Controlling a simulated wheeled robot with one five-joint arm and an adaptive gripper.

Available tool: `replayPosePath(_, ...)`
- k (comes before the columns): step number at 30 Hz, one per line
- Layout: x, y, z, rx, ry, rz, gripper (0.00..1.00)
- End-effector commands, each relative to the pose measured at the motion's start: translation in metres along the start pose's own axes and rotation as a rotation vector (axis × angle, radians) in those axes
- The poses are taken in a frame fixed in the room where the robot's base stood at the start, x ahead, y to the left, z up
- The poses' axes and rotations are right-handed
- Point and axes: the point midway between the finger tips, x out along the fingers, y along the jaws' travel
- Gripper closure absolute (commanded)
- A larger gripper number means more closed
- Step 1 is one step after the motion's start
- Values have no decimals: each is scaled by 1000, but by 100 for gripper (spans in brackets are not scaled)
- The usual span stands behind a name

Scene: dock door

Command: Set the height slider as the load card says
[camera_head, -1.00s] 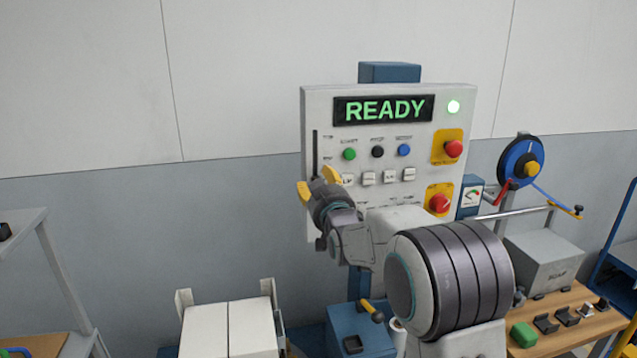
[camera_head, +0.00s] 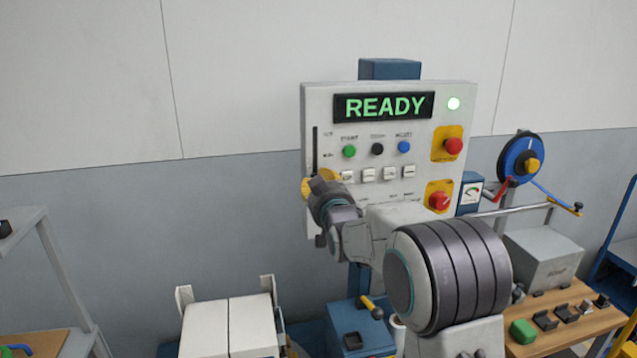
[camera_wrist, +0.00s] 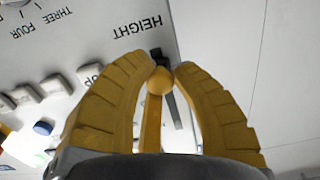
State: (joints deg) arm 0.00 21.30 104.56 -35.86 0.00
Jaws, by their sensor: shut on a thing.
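The grey control panel (camera_head: 420,110) stands in the middle of the head view, with a dark vertical slider slot (camera_head: 315,150) along its left edge. In the wrist view the word HEIGHT (camera_wrist: 138,27) appears upside down beside that slot. In the head view my gripper (camera_head: 320,184) is at the panel's lower left and hides the knob and the lower slot. I cannot make out a load card.
Green, black and blue buttons, white keys and two red knobs on yellow plates lie right of the slot. White boxes (camera_head: 229,328) stand below left. A wooden bench (camera_head: 560,335) is at right.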

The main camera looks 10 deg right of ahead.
Motion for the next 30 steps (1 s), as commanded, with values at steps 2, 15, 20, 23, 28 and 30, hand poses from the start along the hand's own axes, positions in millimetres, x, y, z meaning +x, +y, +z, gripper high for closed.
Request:
replayPosePath(2, 0, 0, 0, 0, 1, 0, 100)
replayPosePath(15, 0, 0, -84, 0, 8, 0, 100)
replayPosePath(20, 0, 0, -103, 0, 3, 0, 100)
replayPosePath(23, 0, 0, -106, 0, 4, 0, 100)
replayPosePath(28, 0, 0, -108, 0, 8, 0, 100)
replayPosePath(30, 0, 0, -108, 0, 9, 0, 100)
